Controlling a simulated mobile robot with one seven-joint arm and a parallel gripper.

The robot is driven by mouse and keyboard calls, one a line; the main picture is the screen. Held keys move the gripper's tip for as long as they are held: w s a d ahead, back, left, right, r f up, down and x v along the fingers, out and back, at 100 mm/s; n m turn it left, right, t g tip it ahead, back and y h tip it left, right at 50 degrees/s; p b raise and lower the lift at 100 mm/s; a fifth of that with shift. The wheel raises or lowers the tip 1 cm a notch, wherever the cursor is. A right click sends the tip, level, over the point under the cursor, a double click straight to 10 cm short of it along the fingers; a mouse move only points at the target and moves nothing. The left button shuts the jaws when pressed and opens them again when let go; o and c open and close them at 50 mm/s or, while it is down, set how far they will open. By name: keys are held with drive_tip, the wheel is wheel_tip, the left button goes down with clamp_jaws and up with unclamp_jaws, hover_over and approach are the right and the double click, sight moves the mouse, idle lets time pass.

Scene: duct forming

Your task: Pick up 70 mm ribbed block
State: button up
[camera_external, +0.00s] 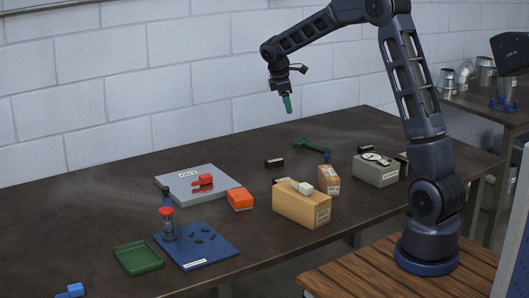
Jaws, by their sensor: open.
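My gripper (287,103) with green fingertips hangs pointing down, high above the back of the table, clear of everything. It looks empty. No label or ribbing is readable, so I cannot tell for sure which block is the 70 mm ribbed one. An orange block (240,200) sits on the table beside the grey plate. A small dark block (274,163) lies further back, below and left of my gripper. A tan block (329,180) stands upright right of centre.
A large tan box (300,209) with pale pieces on top stands in front. A grey plate (177,189) carries a red part (203,183). A blue tray (205,255), a green tray (137,260), a green tool (312,145) and a grey box (376,175) surround it. The back left table (95,195) is bare.

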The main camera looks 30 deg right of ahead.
sight(274, 159)
drive_tip(key=w+a+f+n+g+h, duration=0.15)
drive_tip(key=w+f+n, duration=0.25)
drive_tip(key=w+f, duration=1.05)
drive_tip(key=shift+n+t+y, duration=0.25)
drive_tip(key=shift+n, duration=0.05)
drive_tip(key=shift+s+a+x, duration=0.1)
drive_tip(key=shift+s+x, duration=0.25)
drive_tip(key=shift+x, duration=1.8)
drive_tip(key=shift+s+a+x, duration=0.1)
drive_tip(key=shift+s+x, duration=0.25)
drive_tip(key=shift+x, duration=1.8)
drive_tip(key=shift+s+a+x, duration=0.1)
drive_tip(key=shift+s+x, duration=0.3)
drive_tip(key=shift+x, duration=1.75)
drive_tip(key=shift+c, duration=0.5)
drive_tip(key=c, duration=1.1)
clamp_jaws()
drive_tip(key=shift+r, duration=0.15)
